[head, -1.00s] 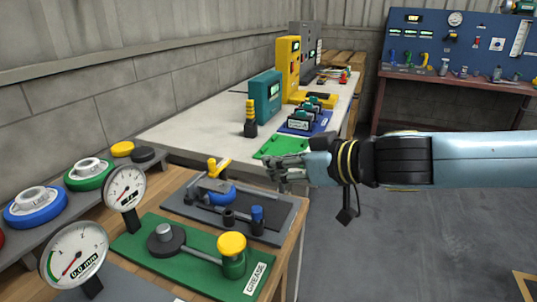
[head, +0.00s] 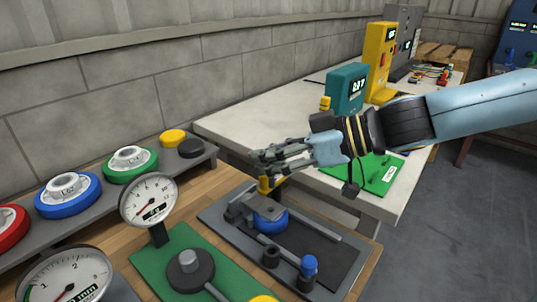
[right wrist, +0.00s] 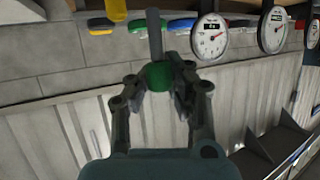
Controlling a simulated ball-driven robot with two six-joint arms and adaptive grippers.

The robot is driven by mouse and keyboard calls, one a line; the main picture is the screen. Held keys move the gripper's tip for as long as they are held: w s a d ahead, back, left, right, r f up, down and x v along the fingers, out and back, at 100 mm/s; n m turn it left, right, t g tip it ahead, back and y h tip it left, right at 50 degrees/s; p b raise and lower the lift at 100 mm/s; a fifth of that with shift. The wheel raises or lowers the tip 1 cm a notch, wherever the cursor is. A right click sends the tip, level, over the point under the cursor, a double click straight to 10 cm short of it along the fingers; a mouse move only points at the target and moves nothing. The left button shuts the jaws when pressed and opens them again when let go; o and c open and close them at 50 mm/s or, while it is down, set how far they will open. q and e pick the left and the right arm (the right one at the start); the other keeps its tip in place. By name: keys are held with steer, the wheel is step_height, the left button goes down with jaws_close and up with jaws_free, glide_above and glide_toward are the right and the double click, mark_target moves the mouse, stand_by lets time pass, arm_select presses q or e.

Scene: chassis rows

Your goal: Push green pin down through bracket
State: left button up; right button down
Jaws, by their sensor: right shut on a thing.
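My right gripper (head: 268,160) reaches in from the right, just above a yellow upright part at the far side of the grey fixture. In the right wrist view its fingers (right wrist: 161,88) are closed on the green pin's head (right wrist: 158,76), with a grey shaft (right wrist: 155,35) extending from it. In the head view the pin is hidden by the fingers. The fixture has a dark grey base (head: 338,262) with a grey bracket-like piece (head: 240,207) beside a blue wheel (head: 270,220). I cannot tell whether the pin touches the bracket. My left gripper is not in view.
A small blue-topped part (head: 309,266) stands on the fixture's near right. Round gauges (head: 149,200) and a grey shelf with coloured rings (head: 130,163) are at left. A green mat (head: 372,172) lies on the white table behind. The wall is close behind.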

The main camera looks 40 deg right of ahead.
steer(key=shift+a, duration=0.2)
steer(key=shift+w+d+f+b, duration=0.1)
steer(key=shift+d+f+b, duration=0.05)
steer(key=shift+f+b, duration=0.35)
step_height(320, 180, down, 3)
steer(key=b, duration=0.2)
steer(key=shift+b, duration=0.4)
steer(key=shift+f, duration=0.15)
steer(key=shift+f+b, duration=0.85)
steer(key=shift+b, duration=0.1)
stand_by(0.3)
